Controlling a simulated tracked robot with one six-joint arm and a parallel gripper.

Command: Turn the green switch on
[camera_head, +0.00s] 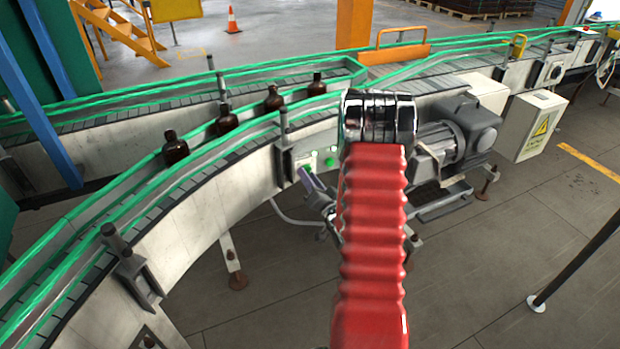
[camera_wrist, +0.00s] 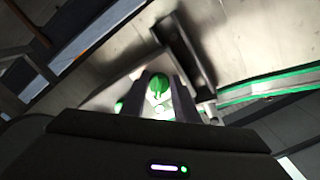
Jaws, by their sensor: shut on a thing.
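The green switch (camera_wrist: 158,86) is a round green knob on a light panel on the conveyor's side wall. In the wrist view it sits between the two fingers of my gripper (camera_wrist: 161,92), which are shut on it. In the head view my gripper (camera_head: 315,188) reaches the panel (camera_head: 318,157) from below, partly hidden behind my red arm. The finger tips there cover most of the held switch. A second green round part (camera_head: 329,162) shows on the same panel to the right; it also appears in the wrist view (camera_wrist: 118,106), left of the fingers.
Several amber bottles (camera_head: 227,120) stand on the curved conveyor (camera_head: 90,255) with green rails. A metal post (camera_head: 284,150) stands just left of the panel. A grey motor (camera_head: 455,140) and a white electrical box (camera_head: 537,125) are to the right. Open floor lies in front.

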